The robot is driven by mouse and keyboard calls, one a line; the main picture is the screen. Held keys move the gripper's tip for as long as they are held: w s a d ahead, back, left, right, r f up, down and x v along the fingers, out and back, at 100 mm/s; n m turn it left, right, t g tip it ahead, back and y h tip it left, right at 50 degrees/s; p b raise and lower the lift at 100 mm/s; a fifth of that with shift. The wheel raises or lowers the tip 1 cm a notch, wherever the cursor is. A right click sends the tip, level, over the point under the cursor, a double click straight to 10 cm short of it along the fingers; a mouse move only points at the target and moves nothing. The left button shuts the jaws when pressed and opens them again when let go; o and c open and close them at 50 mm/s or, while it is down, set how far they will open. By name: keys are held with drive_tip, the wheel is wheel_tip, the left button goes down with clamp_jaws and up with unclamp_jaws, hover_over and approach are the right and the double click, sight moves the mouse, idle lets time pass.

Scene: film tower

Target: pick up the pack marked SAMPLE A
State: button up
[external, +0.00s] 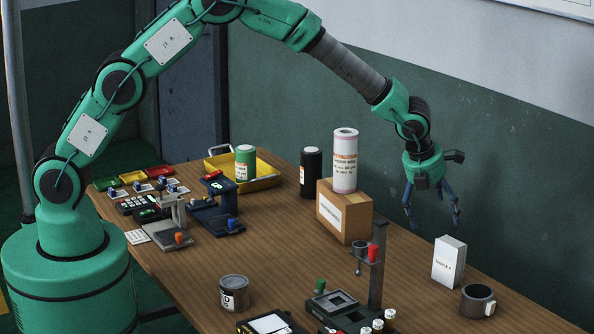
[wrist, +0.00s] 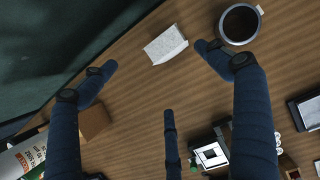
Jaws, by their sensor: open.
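The pack marked SAMPLE A (external: 449,262) is a small white box standing upright on the table toward the right in the external view. In the wrist view the white pack (wrist: 165,45) lies near the top middle, just beyond the fingertips. My gripper (external: 431,217) hangs above the table, up and slightly left of the pack, with its fingers spread and nothing between them. In the wrist view my gripper (wrist: 160,62) shows blue fingers at left, right and lower middle, apart from the pack.
A grey mug (external: 477,301) stands right of the pack; it shows dark-filled in the wrist view (wrist: 240,23). A cardboard box (external: 343,211) bears a white cylinder (external: 345,165). A stand with a red knob (external: 374,270) rises left of the pack. Bare table lies behind the pack.

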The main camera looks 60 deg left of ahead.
sight(446, 244)
drive_tip(key=shift+w+d+f+m, duration=0.2)
drive_tip(key=shift+d+f+m, duration=0.4)
drive_tip(key=shift+d+f, duration=0.35)
drive_tip(key=shift+a+f, duration=0.1)
drive_tip(key=shift+f, duration=0.1)
drive_tip(key=shift+b+x, duration=0.8)
drive_tip(key=shift+x, duration=3.4)
drive_tip(key=shift+f, duration=0.15)
drive_tip(key=shift+b+x, duration=0.9)
drive_tip(key=shift+x, duration=1.6)
drive_tip(key=c, duration=2)
